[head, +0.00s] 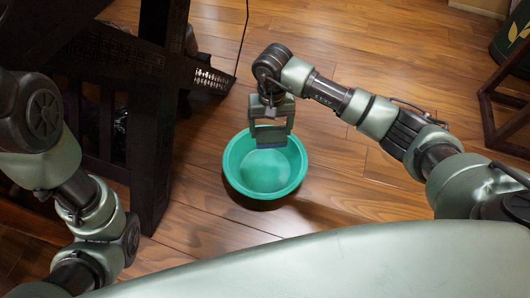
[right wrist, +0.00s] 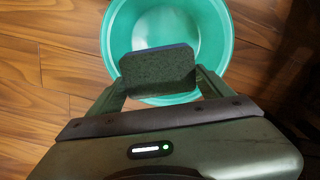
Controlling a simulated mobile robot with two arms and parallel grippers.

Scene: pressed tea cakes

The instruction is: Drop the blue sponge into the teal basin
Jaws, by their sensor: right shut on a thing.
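The teal basin (head: 262,182) stands on the wooden floor, and it also shows in the right wrist view (right wrist: 215,30). My right gripper (head: 271,138) is above the basin, over its far part in the head view. It is shut on the blue sponge (head: 271,145). In the right wrist view the sponge (right wrist: 158,72) sits between the fingers, with a dark green face and a thin blue edge, over the basin's opening. The basin looks empty where I can see into it. My left arm is at the left of the head view, but its gripper is not visible.
A dark wooden piece of furniture (head: 155,110) with carved panels stands left of the basin, close to it. Another dark wooden frame (head: 490,105) is at the right edge. The wooden floor (head: 350,45) around the basin is otherwise clear.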

